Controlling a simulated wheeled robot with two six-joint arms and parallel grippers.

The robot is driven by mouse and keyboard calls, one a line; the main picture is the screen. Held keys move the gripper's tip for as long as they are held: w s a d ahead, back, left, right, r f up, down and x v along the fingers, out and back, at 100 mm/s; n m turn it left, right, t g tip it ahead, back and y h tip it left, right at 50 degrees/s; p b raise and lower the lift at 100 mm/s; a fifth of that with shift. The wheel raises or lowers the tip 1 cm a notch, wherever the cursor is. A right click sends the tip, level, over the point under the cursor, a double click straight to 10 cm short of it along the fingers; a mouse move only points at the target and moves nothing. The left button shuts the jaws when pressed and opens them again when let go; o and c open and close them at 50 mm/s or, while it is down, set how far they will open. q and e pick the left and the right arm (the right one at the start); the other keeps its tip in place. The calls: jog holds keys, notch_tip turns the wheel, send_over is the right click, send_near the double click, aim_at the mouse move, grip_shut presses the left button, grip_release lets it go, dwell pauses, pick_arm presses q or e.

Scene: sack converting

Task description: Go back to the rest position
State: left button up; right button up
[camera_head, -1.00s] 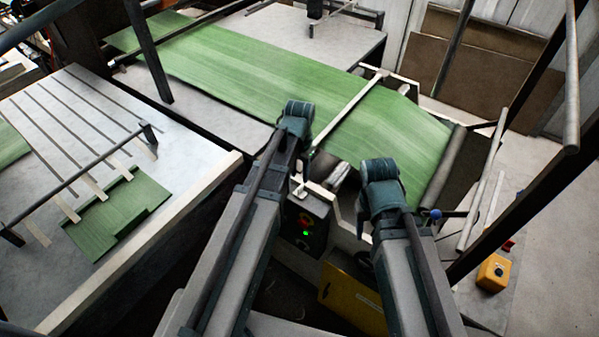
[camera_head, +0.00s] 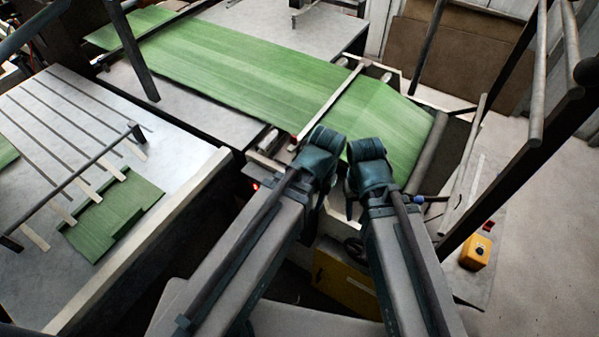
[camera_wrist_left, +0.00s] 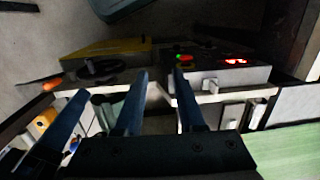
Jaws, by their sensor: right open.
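Both my arms reach up from the bottom middle of the head view, their ends close together over the near edge of the machine. My right gripper (camera_head: 352,203) hangs below its wrist and is open; nothing shows in it. My left gripper is mostly hidden behind its own wrist in the head view. In the left wrist view my left gripper (camera_wrist_left: 160,82) has its two blue fingers apart with nothing between them. Another blue finger-like part shows at the left of that view; I cannot tell for certain what it belongs to.
A green sheet (camera_head: 260,80) runs along the machine to a roller (camera_head: 430,150). A slatted table (camera_head: 185,180) with a cut green piece (camera_head: 112,215) stands left. A control box with red and green lights (camera_wrist_left: 215,72) lies below the grippers. A yellow button box (camera_head: 475,252) stands right.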

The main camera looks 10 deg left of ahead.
pick_arm(q)
jog(key=shift+s+d, duration=0.25)
jog(key=shift+s, duration=0.3)
jog(key=shift+f, duration=0.1)
pick_arm(e)
jog(key=shift+f, duration=0.1)
